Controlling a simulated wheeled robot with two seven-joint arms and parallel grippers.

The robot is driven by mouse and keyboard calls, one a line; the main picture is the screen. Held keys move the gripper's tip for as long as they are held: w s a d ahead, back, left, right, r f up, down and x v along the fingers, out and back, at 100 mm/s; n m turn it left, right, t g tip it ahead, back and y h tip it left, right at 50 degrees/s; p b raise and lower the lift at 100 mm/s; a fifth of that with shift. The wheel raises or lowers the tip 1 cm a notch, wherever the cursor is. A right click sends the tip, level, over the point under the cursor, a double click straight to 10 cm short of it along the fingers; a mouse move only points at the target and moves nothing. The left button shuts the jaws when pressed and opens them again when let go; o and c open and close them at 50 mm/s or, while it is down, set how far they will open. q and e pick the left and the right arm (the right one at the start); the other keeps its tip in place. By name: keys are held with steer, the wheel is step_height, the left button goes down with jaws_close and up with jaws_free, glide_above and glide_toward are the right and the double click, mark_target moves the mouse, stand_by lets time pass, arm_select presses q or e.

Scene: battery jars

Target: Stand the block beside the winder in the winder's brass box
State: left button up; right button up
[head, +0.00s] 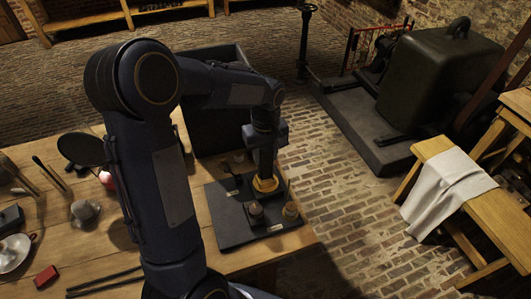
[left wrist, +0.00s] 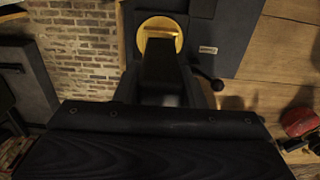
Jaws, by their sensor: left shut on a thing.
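My left gripper (head: 264,172) points straight down over the dark board (head: 225,229) at the table's right end. It is shut on a dark block (left wrist: 160,66), which shows between the fingers in the left wrist view. The round brass box (head: 267,185) is directly below the fingers, and its yellow rim also shows behind the block in the left wrist view (left wrist: 160,24). I cannot tell whether the block's lower end is inside the box or above it. A dark lever with a ball knob (left wrist: 217,85), perhaps the winder's, is beside the box. My right gripper is out of view.
A large dark bin (head: 212,125) is behind the board. A red block (head: 46,276), a grey pot (head: 85,211) and tools are on the table's left.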

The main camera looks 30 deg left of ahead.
mark_target(266, 148)
arm_select(q)
steer(key=shift+f+b, duration=1.2)
steer(key=shift+f, duration=0.4)
stand_by(1.1)
steer(key=o, duration=1.2)
step_height(266, 148, up, 8)
steer(key=shift+f, duration=0.1)
